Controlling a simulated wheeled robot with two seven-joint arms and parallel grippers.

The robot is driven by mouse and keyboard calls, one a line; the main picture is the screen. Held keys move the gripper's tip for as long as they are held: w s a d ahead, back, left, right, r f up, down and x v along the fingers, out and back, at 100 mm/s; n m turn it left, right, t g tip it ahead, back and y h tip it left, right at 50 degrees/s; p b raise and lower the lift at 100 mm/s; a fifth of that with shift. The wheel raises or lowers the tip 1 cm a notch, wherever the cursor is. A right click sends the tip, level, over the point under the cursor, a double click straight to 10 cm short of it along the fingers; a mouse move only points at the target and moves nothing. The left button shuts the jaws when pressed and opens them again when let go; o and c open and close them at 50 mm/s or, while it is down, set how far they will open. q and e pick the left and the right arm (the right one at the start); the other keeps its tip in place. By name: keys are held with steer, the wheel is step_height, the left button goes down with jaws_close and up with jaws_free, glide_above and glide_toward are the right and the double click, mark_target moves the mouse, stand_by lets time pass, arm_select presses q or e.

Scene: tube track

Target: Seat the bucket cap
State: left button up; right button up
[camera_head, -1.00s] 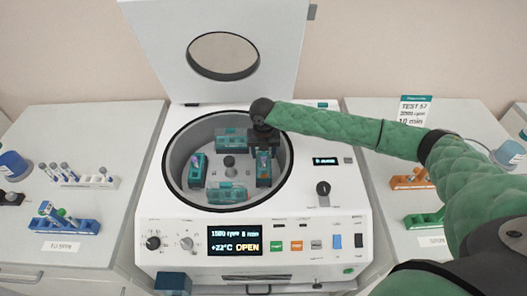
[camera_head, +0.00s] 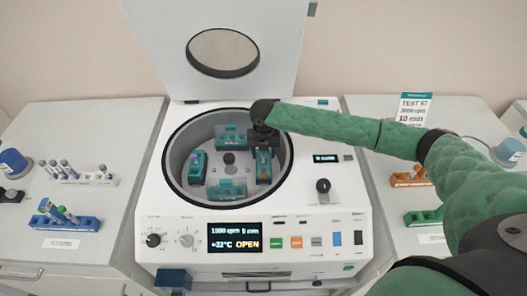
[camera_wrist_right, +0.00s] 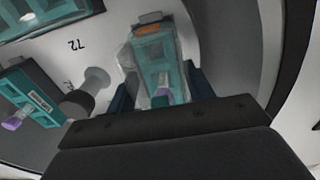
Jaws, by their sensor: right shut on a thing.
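My right gripper (camera_head: 264,149) is inside the open centrifuge bowl, over the right-hand teal bucket (camera_head: 264,172). In the right wrist view, its fingers (camera_wrist_right: 160,92) are shut on a clear bucket cap (camera_wrist_right: 128,58) at that bucket (camera_wrist_right: 152,48). I cannot tell whether the cap is fully down. The left bucket (camera_head: 196,166) is uncovered with a purple tube top showing. The back bucket (camera_head: 231,137) and front bucket (camera_head: 226,189) look covered with clear caps. My left gripper is not in view.
The centrifuge lid (camera_head: 180,25) stands open behind the bowl. The rotor hub (camera_head: 229,158) is at the bowl's middle, left of my gripper. The bowl rim (camera_head: 172,190) surrounds the buckets. Tube racks stand on both side benches, including a blue rack (camera_head: 88,224).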

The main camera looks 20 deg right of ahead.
steer(key=shift+f, duration=0.15)
steer(key=o, duration=1.1)
steer(key=shift+c, duration=0.2)
step_height(320, 180, up, 6)
steer(key=b, duration=0.2)
steer(key=shift+b, duration=0.4)
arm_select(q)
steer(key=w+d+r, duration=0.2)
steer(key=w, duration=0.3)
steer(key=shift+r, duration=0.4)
arm_select(e)
steer(key=shift+r, duration=0.9)
